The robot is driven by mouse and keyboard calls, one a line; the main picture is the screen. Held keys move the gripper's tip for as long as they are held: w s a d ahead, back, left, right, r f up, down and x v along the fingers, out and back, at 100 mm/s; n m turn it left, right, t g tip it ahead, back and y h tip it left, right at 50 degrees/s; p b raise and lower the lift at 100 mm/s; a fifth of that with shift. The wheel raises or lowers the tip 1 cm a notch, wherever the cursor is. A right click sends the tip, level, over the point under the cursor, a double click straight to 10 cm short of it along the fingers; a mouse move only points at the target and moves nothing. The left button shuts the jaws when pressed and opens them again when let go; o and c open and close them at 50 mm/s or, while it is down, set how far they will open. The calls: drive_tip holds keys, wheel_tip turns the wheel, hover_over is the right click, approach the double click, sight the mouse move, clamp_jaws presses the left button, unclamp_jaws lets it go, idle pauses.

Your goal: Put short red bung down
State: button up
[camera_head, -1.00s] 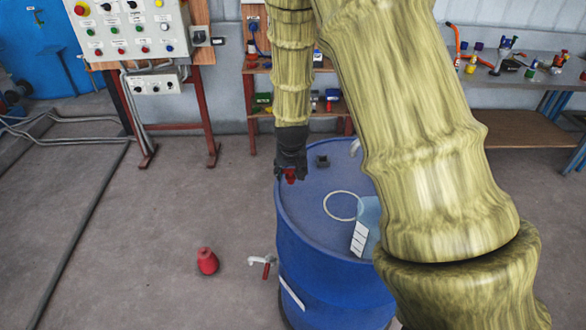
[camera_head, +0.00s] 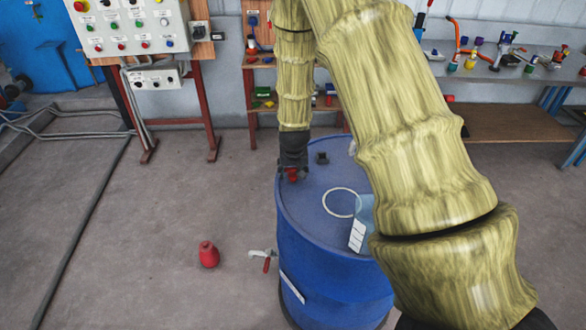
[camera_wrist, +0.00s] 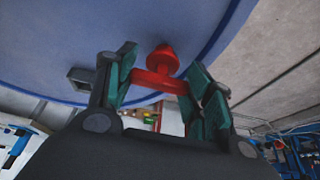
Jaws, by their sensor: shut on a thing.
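The short red bung (camera_head: 292,175) is in my gripper (camera_head: 293,168), over the left part of the blue drum's top (camera_head: 312,205). The wrist view shows the bung (camera_wrist: 162,60) between the two green-padded fingers of my gripper (camera_wrist: 165,88), which are shut on its narrow bar. Its round head points away from the gripper, toward the drum's blue surface (camera_wrist: 45,35). I cannot tell whether the bung touches the drum's top.
A small dark block (camera_head: 322,158) sits on the drum beside my gripper. A red bottle-shaped object (camera_head: 208,255) stands on the floor left of a red-handled tap (camera_head: 264,257).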

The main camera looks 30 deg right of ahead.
drive_tip(key=shift+f, duration=0.15)
drive_tip(key=o, duration=1)
drive_tip(key=shift+r, duration=0.2)
drive_tip(key=b+v, duration=0.2)
drive_tip(key=v, duration=1)
drive_tip(key=shift+b, duration=0.35)
drive_tip(key=shift+w, duration=0.1)
